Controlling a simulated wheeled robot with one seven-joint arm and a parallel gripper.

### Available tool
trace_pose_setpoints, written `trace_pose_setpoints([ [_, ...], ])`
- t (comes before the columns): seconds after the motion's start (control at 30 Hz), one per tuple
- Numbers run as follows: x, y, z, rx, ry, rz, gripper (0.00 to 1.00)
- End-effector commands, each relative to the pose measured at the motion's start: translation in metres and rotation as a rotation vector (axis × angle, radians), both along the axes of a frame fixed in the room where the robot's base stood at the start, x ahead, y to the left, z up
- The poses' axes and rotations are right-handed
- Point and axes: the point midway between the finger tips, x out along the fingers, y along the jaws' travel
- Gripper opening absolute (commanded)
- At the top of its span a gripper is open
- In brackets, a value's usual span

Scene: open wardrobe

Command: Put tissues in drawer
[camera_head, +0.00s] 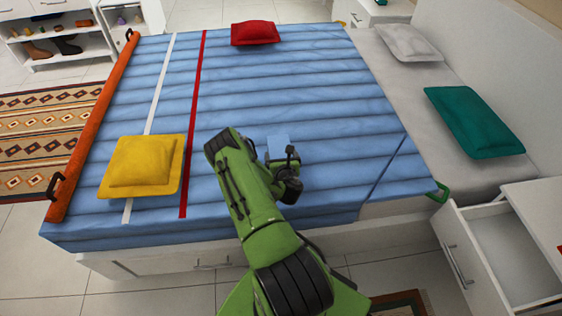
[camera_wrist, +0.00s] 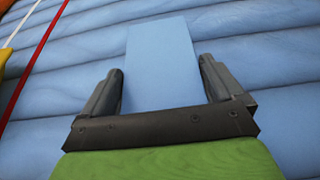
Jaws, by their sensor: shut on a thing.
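The tissues (camera_wrist: 157,52) are a light blue box between the two dark fingers of my gripper (camera_wrist: 161,66) in the wrist view. My gripper is shut on it. In the head view the box (camera_head: 278,146) shows just beyond my gripper (camera_head: 287,160), over the near middle of the blue bed. I cannot tell whether it touches the bedspread. The open drawer (camera_head: 460,262) is in the white nightstand at the lower right, pulled out toward the left; the part of its inside that shows looks empty.
The bed (camera_head: 300,90) holds a yellow pillow (camera_head: 142,166), a red pillow (camera_head: 255,33), a teal pillow (camera_head: 474,122) and a white pillow (camera_head: 408,42). An orange rail (camera_head: 95,125) runs along its left side.

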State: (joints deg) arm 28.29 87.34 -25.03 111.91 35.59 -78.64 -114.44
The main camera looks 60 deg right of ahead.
Motion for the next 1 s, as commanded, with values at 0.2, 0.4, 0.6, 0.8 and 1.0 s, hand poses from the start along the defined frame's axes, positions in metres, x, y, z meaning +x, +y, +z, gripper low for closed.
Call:
trace_pose_setpoints([
  [0.2,0.000,0.000,-0.004,-0.002,-0.001,0.000,0.54],
  [0.4,0.000,0.000,-0.007,-0.001,0.001,0.000,1.00],
  [0.6,0.000,0.000,-0.006,-0.001,0.001,0.000,1.00],
  [0.8,-0.014,0.007,-0.004,0.005,-0.001,-0.018,1.00],
  [1.0,-0.031,0.028,0.006,0.010,-0.002,-0.016,1.00],
])
